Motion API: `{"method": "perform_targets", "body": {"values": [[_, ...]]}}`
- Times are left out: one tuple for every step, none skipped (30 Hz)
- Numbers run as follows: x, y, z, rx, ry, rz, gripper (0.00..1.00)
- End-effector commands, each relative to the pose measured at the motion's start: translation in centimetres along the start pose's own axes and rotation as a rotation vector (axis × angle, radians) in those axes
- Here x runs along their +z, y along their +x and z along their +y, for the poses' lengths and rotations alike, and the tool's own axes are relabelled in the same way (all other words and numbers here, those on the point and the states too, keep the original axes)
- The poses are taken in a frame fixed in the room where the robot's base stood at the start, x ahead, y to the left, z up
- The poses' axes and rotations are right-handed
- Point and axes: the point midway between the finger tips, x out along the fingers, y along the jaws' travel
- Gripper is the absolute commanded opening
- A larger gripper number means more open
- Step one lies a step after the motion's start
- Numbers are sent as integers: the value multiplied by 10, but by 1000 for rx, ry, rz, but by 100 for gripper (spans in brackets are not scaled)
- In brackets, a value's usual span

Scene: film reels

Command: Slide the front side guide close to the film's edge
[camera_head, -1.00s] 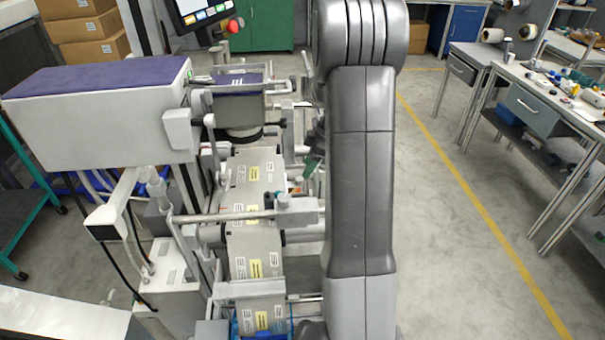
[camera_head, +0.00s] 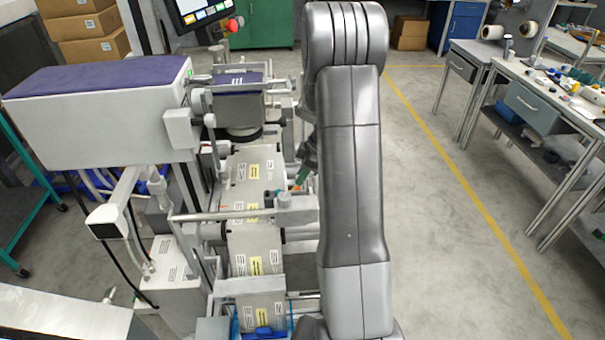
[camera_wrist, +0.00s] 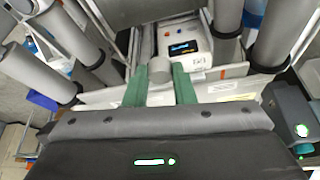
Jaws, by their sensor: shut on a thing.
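The film (camera_head: 254,205), a pale web with white and yellow printed labels, runs down the machine in the head view. My gripper (camera_wrist: 160,88) has two green fingers in the wrist view, on either side of a round grey knob (camera_wrist: 160,70), and is shut on it. A thin pale plate, seemingly the side guide (camera_wrist: 225,88), stretches sideways by the fingers. In the head view one green finger of my gripper (camera_head: 303,175) shows at the film's right side. My arm hides most of the guide there, so its gap to the film's edge cannot be told.
A grey cross bar with a clamp block (camera_head: 284,200) spans the film near my gripper. In the wrist view, grey rollers (camera_wrist: 205,25) and a white box with a small display (camera_wrist: 184,45) stand close by. Clear floor (camera_head: 440,210) lies to the right.

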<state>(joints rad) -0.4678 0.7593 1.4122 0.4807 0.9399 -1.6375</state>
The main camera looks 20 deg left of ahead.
Motion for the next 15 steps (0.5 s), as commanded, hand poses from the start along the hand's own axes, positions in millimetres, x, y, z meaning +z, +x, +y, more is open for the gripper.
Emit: {"method": "perform_targets", "body": {"values": [[0, 0, 0, -1, 0, 0, 0], [0, 0, 0, -1, 0, 0, 0], [0, 0, 0, -1, 0, 0, 0], [-1, 1, 0, -1, 0, 0, 0], [-1, 2, 0, -1, -1, 0, 0], [-3, 3, -1, -1, -1, 0, 0], [-4, 4, -1, -1, -2, 0, 0], [-5, 6, -1, -1, -3, 0, 0], [-8, 7, -2, -1, -4, 0, 0], [-9, 7, -2, 0, -3, 1, 0], [-11, 8, -2, 0, -3, 1, 0], [-13, 8, -3, 0, -2, 0, 0], [-14, 8, -3, 0, -2, 0, 0], [-14, 7, -3, 0, -1, 0, 0], [-15, 7, -3, -1, -1, 0, 0]]}}
